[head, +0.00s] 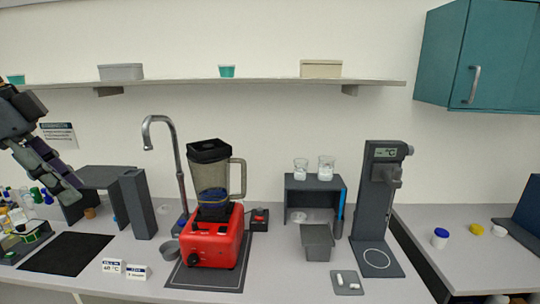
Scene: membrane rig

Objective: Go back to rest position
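My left gripper (68,193) is dark grey and hangs in the air at the left, angled down to the right. It is in front of the wall sign and the dark shelf stand. I see nothing held in it, but the gap between its fingers is not clear. My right gripper is not in the head view. The red blender (213,240) with its dark jar stands upright on a dark mat (180,280), apart from my gripper.
A faucet (163,120), a dark box column (138,205), a small shelf with glasses (315,183) and a tall display device (372,210) stand on the counter. A wall shelf (200,83) runs above. A black mat (65,254) at the left is bare.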

